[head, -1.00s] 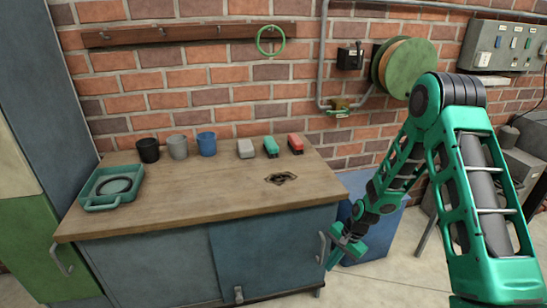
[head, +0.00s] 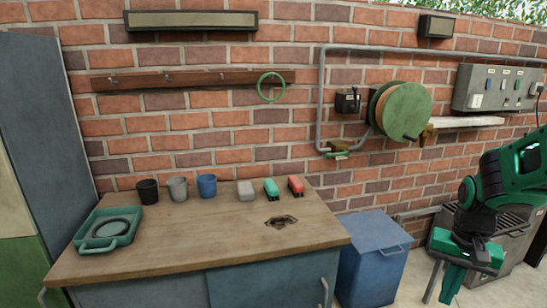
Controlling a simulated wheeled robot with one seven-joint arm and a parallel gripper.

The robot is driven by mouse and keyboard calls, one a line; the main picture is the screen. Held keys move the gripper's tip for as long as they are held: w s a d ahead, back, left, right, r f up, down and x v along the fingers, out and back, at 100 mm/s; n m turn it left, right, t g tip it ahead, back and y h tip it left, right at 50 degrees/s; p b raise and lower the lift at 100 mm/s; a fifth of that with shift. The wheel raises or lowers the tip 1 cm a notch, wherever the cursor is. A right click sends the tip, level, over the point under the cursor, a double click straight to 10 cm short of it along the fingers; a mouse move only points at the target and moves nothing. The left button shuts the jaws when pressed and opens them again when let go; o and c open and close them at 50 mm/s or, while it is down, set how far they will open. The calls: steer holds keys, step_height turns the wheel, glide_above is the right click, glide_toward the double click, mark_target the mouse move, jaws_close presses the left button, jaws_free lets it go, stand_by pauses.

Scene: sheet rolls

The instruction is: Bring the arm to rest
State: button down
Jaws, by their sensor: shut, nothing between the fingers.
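My arm (head: 512,175) is at the right edge of the head view, folded and partly cut off by the frame. My gripper (head: 455,280) points down at the lower right, beyond the blue bin and in front of the grey metal unit. Its green fingers are together with nothing between them. It is well clear of the workbench (head: 205,240) and touches nothing that I can see.
On the bench are a green tray (head: 85,243), black, grey and blue cups, and grey, green and red small blocks. A blue bin (head: 370,262) stands right of the bench. A green ring (head: 271,87) hangs on the rail. A grey metal unit (head: 515,240) is behind my gripper.

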steer(key=s+r, duration=0.3)
steer(key=s, duration=0.5)
steer(key=s+d+r, duration=0.1)
steer(key=s+r, duration=0.2)
steer(key=s, duration=0.5)
steer(key=shift+d+n, duration=0.15)
steer(key=shift+n, duration=0.15)
steer(key=shift+w+f, duration=0.2)
steer(key=shift+w, duration=0.4)
